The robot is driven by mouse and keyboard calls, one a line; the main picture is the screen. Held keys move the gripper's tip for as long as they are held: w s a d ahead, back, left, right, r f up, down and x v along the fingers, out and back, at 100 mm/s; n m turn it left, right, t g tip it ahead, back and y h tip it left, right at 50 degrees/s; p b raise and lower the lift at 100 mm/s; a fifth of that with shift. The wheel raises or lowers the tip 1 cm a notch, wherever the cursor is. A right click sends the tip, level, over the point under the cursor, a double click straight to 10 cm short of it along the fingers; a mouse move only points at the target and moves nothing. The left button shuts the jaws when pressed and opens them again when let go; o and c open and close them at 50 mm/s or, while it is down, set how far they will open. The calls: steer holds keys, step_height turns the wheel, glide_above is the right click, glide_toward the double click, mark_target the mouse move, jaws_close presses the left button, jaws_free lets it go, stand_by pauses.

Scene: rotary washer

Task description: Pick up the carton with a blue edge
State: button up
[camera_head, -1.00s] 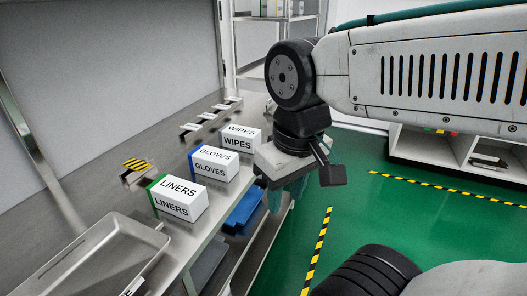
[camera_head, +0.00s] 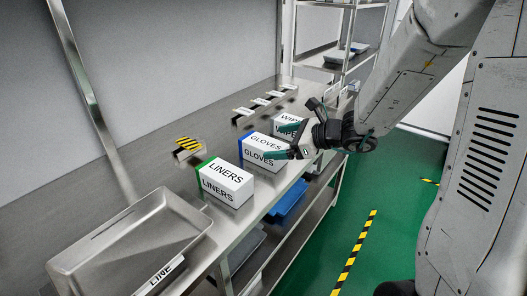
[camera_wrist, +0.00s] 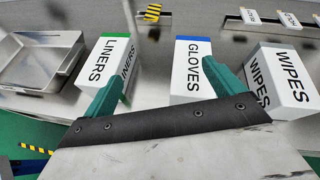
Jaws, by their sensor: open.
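The carton with a blue edge, a white box marked GLOVES (camera_head: 263,152), stands on the steel bench between two other cartons. In the wrist view the GLOVES carton (camera_wrist: 190,66) is ahead of my fingers, its blue edge along the far top. My gripper (camera_head: 289,141) is open at the right of the GLOVES carton and partly hides the WIPES carton. In the wrist view my two green fingers (camera_wrist: 166,88) are spread; the right one overlaps the GLOVES carton's right side, the left one overlaps the LINERS carton. I cannot tell whether they touch.
The green-edged LINERS carton (camera_head: 226,184) stands to the left and the WIPES carton (camera_head: 288,122) to the right and behind. A metal tray (camera_head: 130,240) lies at the bench's front left. A striped block (camera_head: 188,146) and small labelled holders (camera_head: 262,103) are behind.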

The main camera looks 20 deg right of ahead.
mark_target(266, 143)
steer(key=w+f+m, duration=0.1)
steer(key=w+f, duration=0.1)
steer(key=w, duration=0.1)
steer(key=w+f+m+t+h, duration=0.1)
steer(key=w+f, duration=0.1)
steer(key=w+f+m, duration=0.1)
steer(key=w+f, duration=0.1)
steer(key=w, duration=0.1)
steer(key=shift+w+a+m+h, duration=0.3)
steer(key=shift+w+m, duration=0.05)
steer(key=shift+m, duration=0.05)
steer(key=shift+t, duration=0.3)
steer(key=c, duration=1.2)
